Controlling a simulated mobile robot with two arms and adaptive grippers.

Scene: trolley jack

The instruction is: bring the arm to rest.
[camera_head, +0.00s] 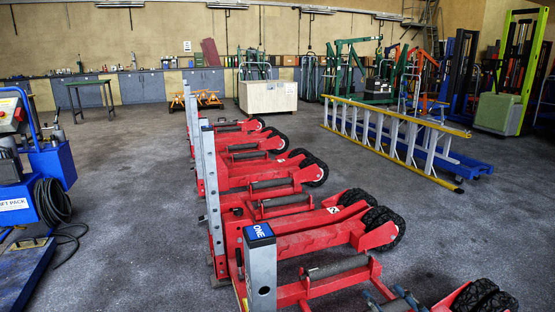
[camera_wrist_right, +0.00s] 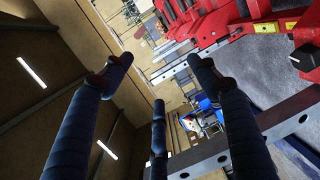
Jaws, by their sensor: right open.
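A row of red trolley jacks (camera_head: 290,235) with upright grey posts, dark rollers and black wheels fills the middle of the head view. The nearest grey post has a blue cap marked ONE (camera_head: 258,232). My right gripper (camera_wrist_right: 160,75) shows in the wrist view with its dark fingers spread and nothing between them. Its fingertips also show at the bottom edge of the head view (camera_head: 396,300), in front of the nearest red jack. Whether they touch it cannot be told. Red jack parts (camera_wrist_right: 200,25) show beyond the fingers in the wrist view. My left gripper is not in view.
A blue machine with a coiled black hose (camera_head: 52,200) stands at the left. A yellow and grey ladder (camera_head: 395,140) stands on its side at the right. A pale crate (camera_head: 268,97) is at the back. Grey floor (camera_head: 125,200) is clear left of the jacks.

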